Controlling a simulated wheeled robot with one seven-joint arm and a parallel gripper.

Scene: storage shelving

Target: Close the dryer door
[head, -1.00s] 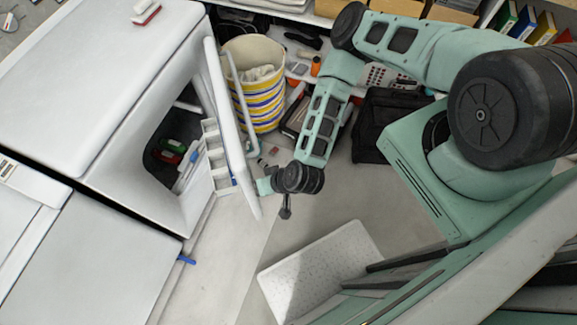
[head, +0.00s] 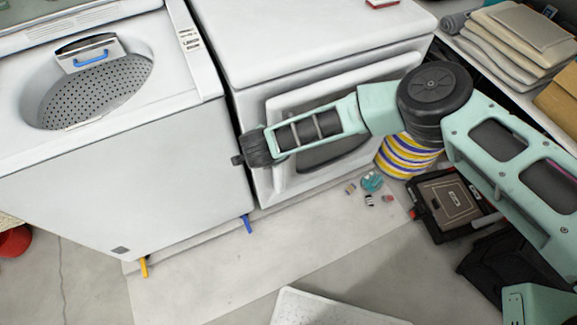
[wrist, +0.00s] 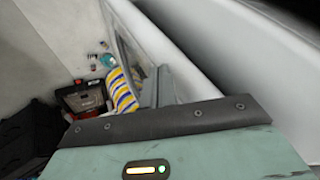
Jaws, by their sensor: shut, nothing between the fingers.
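The white dryer (head: 330,35) stands in the middle of the head view. Its framed door (head: 390,72) lies against or very near the front, partly hidden by my arm; I cannot tell whether it is flush. My gripper (head: 238,160) is shut and empty, at the door's left side near the gap between the dryer and the washer. Its fingers show only as a small dark shape.
A top-loading washer (head: 150,170) stands left of the dryer. A striped basket (head: 408,155), small items (head: 371,183) and a dark case (head: 452,205) are on the floor at right. A white speckled board (head: 330,308) lies in front. The floor before the machines is mostly clear.

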